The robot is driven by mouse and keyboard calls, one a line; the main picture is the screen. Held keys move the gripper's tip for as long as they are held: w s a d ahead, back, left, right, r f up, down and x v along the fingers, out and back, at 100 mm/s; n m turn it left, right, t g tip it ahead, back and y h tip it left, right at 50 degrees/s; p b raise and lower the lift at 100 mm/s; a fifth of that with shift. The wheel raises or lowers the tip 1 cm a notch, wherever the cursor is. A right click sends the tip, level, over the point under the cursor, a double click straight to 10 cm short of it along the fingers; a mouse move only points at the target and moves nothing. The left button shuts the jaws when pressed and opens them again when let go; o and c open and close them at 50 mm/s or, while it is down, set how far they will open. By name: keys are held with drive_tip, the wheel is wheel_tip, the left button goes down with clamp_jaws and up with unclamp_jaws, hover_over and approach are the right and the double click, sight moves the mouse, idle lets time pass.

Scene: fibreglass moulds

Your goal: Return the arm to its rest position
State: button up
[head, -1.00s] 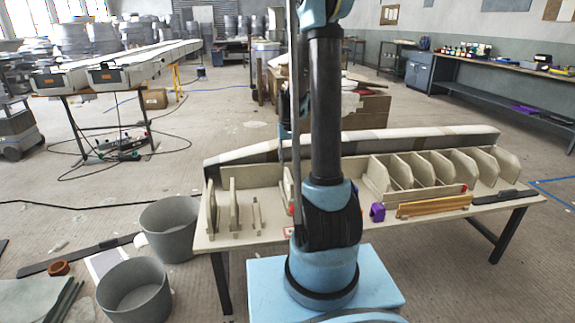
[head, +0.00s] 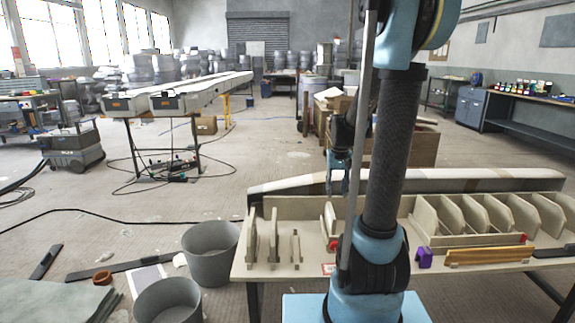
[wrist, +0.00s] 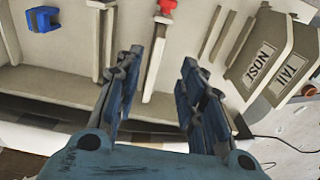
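My gripper (wrist: 162,58) shows in the wrist view with its two dark blue fingers spread apart. Nothing is held between them. Below the gap is the beige mould table with its upright dividers. In the head view my gripper (head: 338,180) hangs pointing down beyond my arm's dark upright link, over the far part of the beige worktable (head: 290,262). My arm's upper part runs out of the top of the picture, so its whole pose is hidden.
The worktable carries upright dividers (head: 274,236), a purple piece (head: 424,257) and a yellow wooden strip (head: 490,255). In the wrist view there are a blue piece (wrist: 42,18), a red piece (wrist: 167,5) and NOSE and TAIL bins (wrist: 275,65). Grey buckets (head: 210,254) stand left.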

drive_tip(key=s+f+t, duration=0.1)
drive_tip(key=s+f, duration=0.1)
drive_tip(key=s, duration=2.3)
drive_tip(key=shift+f+t, duration=0.3)
